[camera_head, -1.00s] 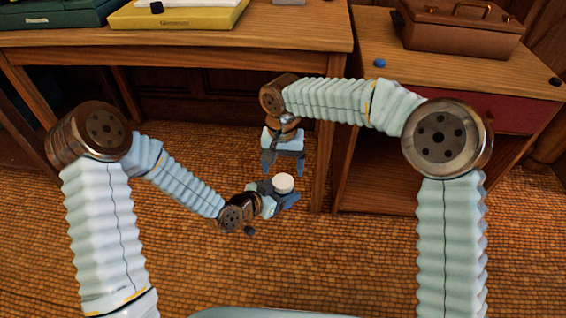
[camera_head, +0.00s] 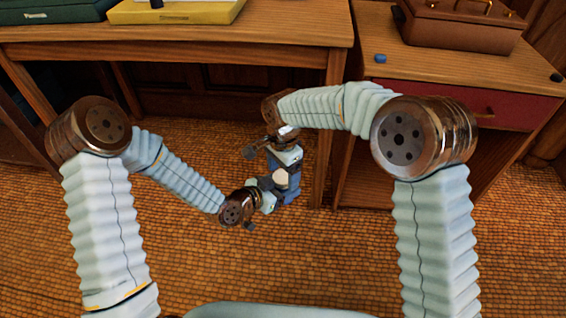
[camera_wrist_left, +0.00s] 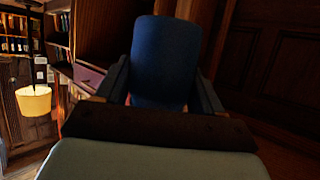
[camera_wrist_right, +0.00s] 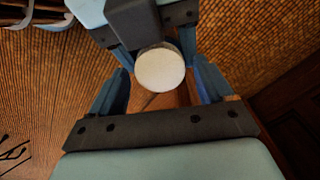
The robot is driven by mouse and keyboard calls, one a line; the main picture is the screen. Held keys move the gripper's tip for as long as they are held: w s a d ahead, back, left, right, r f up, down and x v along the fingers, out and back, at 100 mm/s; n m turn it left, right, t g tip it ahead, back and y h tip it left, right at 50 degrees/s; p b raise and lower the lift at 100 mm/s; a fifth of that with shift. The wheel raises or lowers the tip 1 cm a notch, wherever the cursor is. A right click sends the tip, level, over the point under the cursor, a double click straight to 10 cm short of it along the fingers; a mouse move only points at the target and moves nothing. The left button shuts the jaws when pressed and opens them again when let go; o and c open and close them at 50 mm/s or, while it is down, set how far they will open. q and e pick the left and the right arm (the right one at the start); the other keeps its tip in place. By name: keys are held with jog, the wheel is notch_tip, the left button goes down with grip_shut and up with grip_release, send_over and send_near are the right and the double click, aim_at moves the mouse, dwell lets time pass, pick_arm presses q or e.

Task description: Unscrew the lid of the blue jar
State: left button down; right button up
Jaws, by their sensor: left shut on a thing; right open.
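The blue jar (camera_wrist_left: 165,62) is held between the two fingers of my left gripper (camera_wrist_left: 163,92), which is shut on it. Its round white lid (camera_head: 280,178) faces up and also shows in the right wrist view (camera_wrist_right: 160,70). My right gripper (camera_head: 286,166) is above the jar, pointing down. In the right wrist view its two fingers stand on either side of the lid, open, with a visible gap to it. The jar's body is mostly hidden by the grippers in the head view.
Both grippers are over the open tiled floor (camera_head: 330,270), in front of the wooden desk (camera_head: 290,30). A side cabinet (camera_head: 450,75) with a brown case (camera_head: 460,28) stands at right. A yellow box (camera_head: 190,12) and a green box (camera_head: 55,12) lie on the desk.

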jog(key=shift+f, duration=0.1)
jog(key=c, duration=1.1)
jog(key=n, duration=1)
jog(key=o, duration=1.2)
jog(key=shift+c, duration=0.2)
